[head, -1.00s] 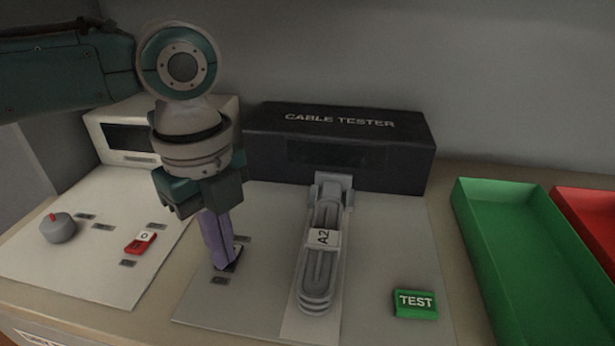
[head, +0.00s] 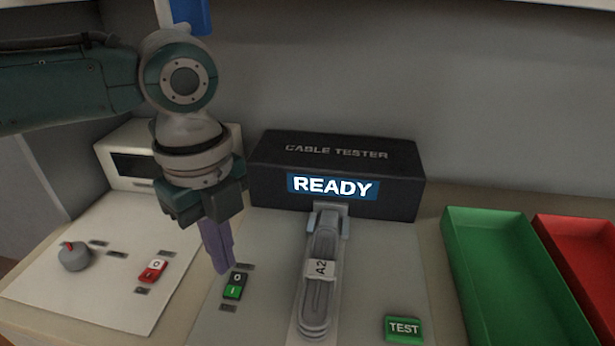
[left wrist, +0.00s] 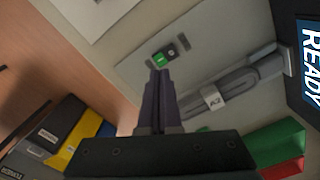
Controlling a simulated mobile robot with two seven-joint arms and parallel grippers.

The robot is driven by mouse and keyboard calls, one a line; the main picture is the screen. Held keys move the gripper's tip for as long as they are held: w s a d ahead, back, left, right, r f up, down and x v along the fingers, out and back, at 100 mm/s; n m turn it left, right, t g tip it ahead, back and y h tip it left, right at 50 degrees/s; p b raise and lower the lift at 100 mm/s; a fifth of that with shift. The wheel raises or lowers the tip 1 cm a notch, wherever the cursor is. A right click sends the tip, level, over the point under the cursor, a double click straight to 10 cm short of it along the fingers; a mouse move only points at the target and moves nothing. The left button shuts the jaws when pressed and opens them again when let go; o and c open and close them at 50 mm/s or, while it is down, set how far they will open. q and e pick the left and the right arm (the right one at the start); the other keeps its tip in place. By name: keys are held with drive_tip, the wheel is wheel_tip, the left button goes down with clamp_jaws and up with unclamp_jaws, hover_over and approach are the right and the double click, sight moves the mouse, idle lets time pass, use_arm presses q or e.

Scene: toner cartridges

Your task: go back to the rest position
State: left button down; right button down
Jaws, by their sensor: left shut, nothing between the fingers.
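My left gripper (head: 222,268) is shut and empty. Its purple fingers point down just above and behind a small rocker switch (head: 234,285), whose green "I" half faces the front. In the left wrist view the fingertips (left wrist: 161,72) are close to that switch (left wrist: 164,58); I cannot tell whether they touch it. The black cable tester (head: 335,172) stands behind and shows READY on its lit screen (head: 333,187). A grey coiled cable labelled A2 (head: 318,290) lies in front of the tester, with its end at the tester's front. My right gripper is not in view.
A green TEST button (head: 404,329) sits right of the cable. A green tray (head: 455,262) and a red tray (head: 580,235) stand at the right. At the left are a white device (head: 125,155), a red switch (head: 152,269) and a grey knob (head: 74,256).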

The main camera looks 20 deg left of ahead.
use_arm(q)
drive_tip(key=shift+r+p, duration=0.75)
drive_tip(key=shift+r, duration=0.15)
